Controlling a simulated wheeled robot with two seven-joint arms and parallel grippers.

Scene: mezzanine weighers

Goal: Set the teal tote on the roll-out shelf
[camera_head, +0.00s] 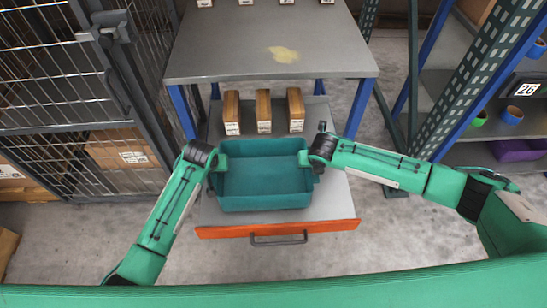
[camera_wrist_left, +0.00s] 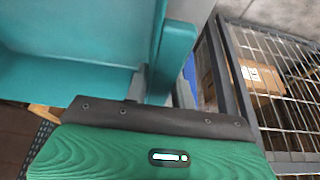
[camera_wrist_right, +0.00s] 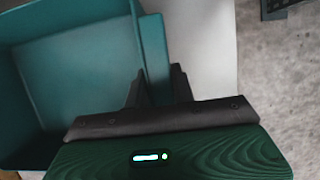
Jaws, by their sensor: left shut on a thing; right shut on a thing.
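The teal tote (camera_head: 264,202) is an open, empty bin in the middle of the head view. It is over the grey roll-out shelf (camera_head: 335,203), which is pulled out and has an orange front edge. I cannot tell whether the tote touches the shelf or hangs just above it. My left gripper (camera_head: 215,160) is shut on the tote's left side wall, and the tote fills the upper left of the left wrist view (camera_wrist_left: 80,75). My right gripper (camera_head: 306,158) is shut on the right side wall, seen in the right wrist view (camera_wrist_right: 152,60).
Several brown boxes (camera_head: 264,110) stand on the shelf behind the tote. A grey worktop (camera_head: 230,50) overhangs them on blue legs. A wire cage (camera_head: 60,100) stands at left. A rack with a purple bin (camera_head: 515,151) stands at right. The floor in front is clear.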

